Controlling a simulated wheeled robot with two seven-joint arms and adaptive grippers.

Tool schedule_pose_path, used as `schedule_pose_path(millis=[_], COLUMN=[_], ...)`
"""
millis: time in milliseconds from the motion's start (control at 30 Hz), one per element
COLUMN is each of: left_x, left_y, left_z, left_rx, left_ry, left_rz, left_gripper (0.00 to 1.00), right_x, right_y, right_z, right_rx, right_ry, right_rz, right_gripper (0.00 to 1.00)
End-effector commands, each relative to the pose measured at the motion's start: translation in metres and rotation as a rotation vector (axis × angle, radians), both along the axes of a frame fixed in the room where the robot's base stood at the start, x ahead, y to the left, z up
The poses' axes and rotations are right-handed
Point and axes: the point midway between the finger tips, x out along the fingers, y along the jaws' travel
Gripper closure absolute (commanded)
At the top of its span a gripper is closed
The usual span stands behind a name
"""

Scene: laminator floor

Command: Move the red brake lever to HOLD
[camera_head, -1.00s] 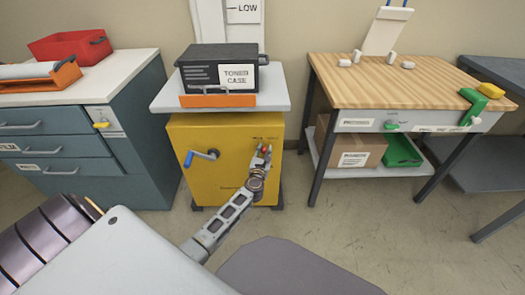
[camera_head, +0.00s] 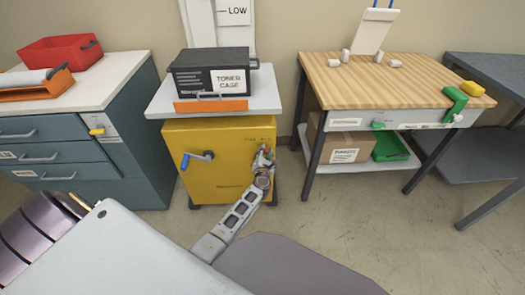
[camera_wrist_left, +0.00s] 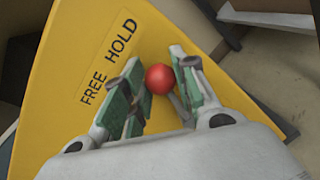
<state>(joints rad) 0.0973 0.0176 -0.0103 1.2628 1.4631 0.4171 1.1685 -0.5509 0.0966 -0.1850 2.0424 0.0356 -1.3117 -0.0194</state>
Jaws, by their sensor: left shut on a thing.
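The red brake lever's round knob (camera_wrist_left: 160,79) shows in the left wrist view between the two green-padded fingers of my left gripper (camera_wrist_left: 156,92). The gripper is shut on it. The printed words HOLD (camera_wrist_left: 122,40) and FREE (camera_wrist_left: 92,90) are on the yellow cabinet face beside the knob. The knob lies closer to HOLD than to FREE. In the head view my left gripper (camera_head: 264,157) is at the upper right of the yellow cabinet (camera_head: 220,175) and mostly hides the lever. My right gripper is not in view.
A blue-handled crank (camera_head: 197,158) sticks out left of the lever. A black toner case (camera_head: 212,72) stands on the platform above. A wooden-topped bench (camera_head: 375,85) is to the right, a drawer unit (camera_head: 75,100) to the left. Floor between cabinet and bench is clear.

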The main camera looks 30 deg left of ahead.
Motion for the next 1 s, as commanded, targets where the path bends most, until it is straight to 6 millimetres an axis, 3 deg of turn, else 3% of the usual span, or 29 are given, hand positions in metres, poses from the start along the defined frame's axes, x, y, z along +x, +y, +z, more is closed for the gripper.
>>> schedule_pose_path(millis=[700, 733, 900, 1000], left_x=[0.0043, 0.0043, 0.0041, 0.0040], left_y=[-0.0073, -0.0074, -0.0070, -0.0065], left_z=[-0.0024, -0.0024, -0.0024, -0.0026], left_rx=[0.070, 0.070, 0.069, 0.070], left_ry=[0.042, 0.042, 0.042, 0.042], left_rz=[-0.003, -0.003, -0.003, -0.002], left_gripper=[1.00, 0.71, 0.49, 0.49], right_x=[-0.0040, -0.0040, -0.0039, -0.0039], right_y=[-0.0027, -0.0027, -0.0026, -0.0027], right_z=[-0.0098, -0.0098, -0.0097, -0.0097], right_rx=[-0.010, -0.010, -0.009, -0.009], right_ry=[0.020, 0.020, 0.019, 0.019], right_rz=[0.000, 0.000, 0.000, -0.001], right_gripper=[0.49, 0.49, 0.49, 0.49])
